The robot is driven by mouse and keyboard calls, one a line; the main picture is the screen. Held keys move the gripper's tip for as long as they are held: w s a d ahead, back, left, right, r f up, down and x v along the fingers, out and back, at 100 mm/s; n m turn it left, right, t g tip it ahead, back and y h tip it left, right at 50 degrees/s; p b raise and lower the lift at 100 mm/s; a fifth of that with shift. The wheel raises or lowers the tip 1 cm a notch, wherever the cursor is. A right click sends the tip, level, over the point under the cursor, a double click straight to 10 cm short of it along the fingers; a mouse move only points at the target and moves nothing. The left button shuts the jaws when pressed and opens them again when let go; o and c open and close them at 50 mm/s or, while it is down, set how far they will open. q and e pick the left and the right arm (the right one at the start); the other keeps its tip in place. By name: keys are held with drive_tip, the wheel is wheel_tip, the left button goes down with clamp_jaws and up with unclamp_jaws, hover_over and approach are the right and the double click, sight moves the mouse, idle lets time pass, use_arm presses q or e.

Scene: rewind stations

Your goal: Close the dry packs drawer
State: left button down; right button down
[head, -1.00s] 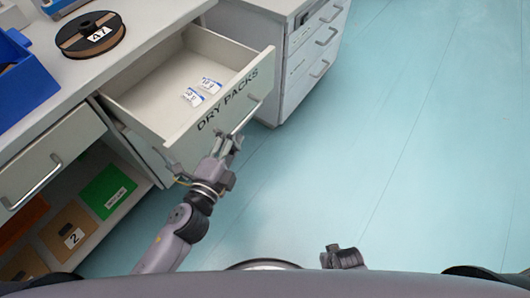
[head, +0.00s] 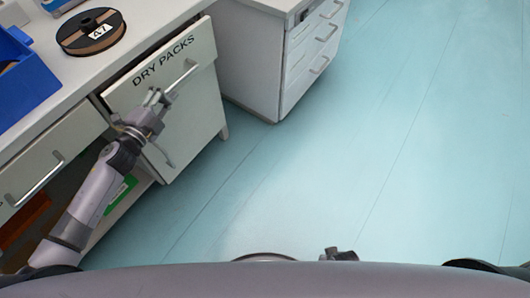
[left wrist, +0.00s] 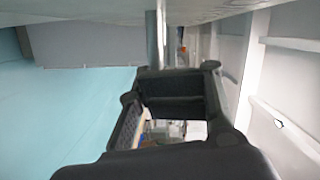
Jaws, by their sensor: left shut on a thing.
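The dry packs drawer (head: 194,50) shows in the head view as a pale front with the words DRY PACKS. It sits in or almost in the cabinet under the counter, with a thin dark line above its top edge. Its inside is hidden. Its bar handle (head: 183,76) is metal. My left gripper (head: 154,98) is shut on the lower left end of this handle. In the left wrist view the dark fingers (left wrist: 172,76) meet at the handle bar (left wrist: 155,42). A dark part of my right gripper (head: 338,254) barely shows at the bottom edge; its fingers are unclear.
A spool marked 47 (head: 91,32) and a blue bin (head: 28,85) stand on the counter. Another drawer (head: 45,165) is at the left, above an open shelf with a green item (head: 120,193). A drawer unit (head: 262,62) stands behind. The floor to the right is clear.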

use_arm(q)
drive_tip(key=shift+w+a, duration=0.4)
drive_tip(key=shift+a, duration=0.2)
use_arm(e)
drive_tip(key=shift+w+r, duration=0.25)
drive_tip(key=shift+w, duration=0.05)
drive_tip(key=shift+s, duration=0.15)
drive_tip(key=shift+s+f, duration=0.1)
drive_tip(key=shift+s, duration=0.05)
